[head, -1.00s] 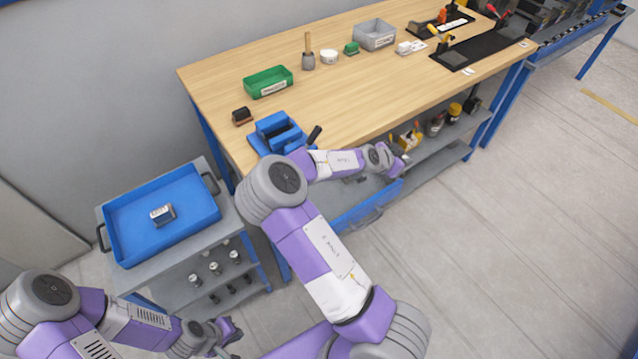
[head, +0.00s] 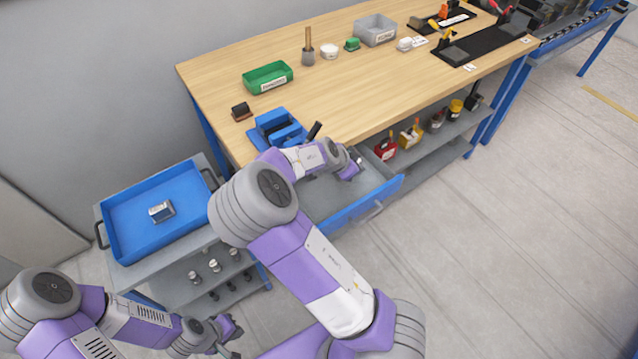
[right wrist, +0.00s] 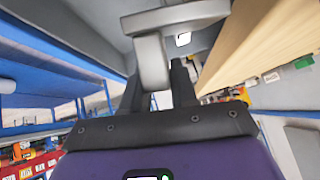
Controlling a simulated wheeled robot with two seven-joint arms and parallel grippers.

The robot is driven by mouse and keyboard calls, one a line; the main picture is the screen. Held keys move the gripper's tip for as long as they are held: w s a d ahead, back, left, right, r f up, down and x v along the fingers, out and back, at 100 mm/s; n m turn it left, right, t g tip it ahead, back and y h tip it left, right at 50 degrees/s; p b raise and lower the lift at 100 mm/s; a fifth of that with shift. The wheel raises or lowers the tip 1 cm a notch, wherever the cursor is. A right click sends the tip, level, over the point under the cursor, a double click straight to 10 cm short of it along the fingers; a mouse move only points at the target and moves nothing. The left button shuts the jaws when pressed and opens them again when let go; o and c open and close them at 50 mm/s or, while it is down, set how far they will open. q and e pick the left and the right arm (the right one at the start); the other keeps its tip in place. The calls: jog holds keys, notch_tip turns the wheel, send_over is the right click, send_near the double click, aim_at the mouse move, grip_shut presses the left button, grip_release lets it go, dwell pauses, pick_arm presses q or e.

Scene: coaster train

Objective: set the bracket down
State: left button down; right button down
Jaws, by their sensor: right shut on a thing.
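My right gripper (right wrist: 156,82) is shut on a grey metal bracket (right wrist: 152,50), which shows as an angled piece between the fingers in the right wrist view. In the head view the right gripper (head: 356,168) is small and partly hidden by its own wrist, over the open drawer (head: 330,200) below the bench's front edge. I cannot tell whether the bracket touches anything. My left gripper (head: 232,337) is low at the bottom of the head view, beside the trolley, and looks open and empty.
The wooden bench (head: 370,90) has wide clear space in its middle. A blue fixture (head: 277,128) stands at its near left corner, with a green bin (head: 268,78) behind. A blue tray (head: 140,205) on the trolley holds a small grey block (head: 161,211).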

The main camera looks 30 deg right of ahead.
jog(key=a, duration=0.1)
jog(key=w+a, duration=0.1)
jog(key=a, duration=0.2)
jog(key=shift+w+a, duration=0.35)
jog(key=shift+w, duration=0.05)
jog(key=f, duration=0.1)
jog(key=a+f+b, duration=0.1)
jog(key=f, duration=0.1)
jog(key=shift+w+a+f, duration=0.25)
jog(key=shift+a+f, duration=0.05)
jog(key=shift+f, duration=0.05)
jog(key=shift+w+a+f+b, duration=0.1)
jog(key=shift+a+f+b, duration=0.4)
jog(key=shift+f, duration=0.4)
jog(key=shift+w+a+r+n+h+b, duration=0.15)
jog(key=shift+a+h, duration=0.1)
jog(key=shift+h, duration=0.25)
jog(key=shift+w+a+n+h+b, duration=0.15)
jog(key=shift+a+h, duration=0.1)
jog(key=shift+h, duration=0.25)
jog(key=h, duration=0.1)
jog(key=a+h+b, duration=0.1)
jog(key=h, duration=0.1)
jog(key=shift+w+a+r+n+g+b, duration=0.15)
jog(key=shift+a+n+g+b, duration=0.15)
jog(key=shift+n+g, duration=0.1)
jog(key=shift+f, duration=0.6)
jog(key=c, duration=0.9)
grip_release()
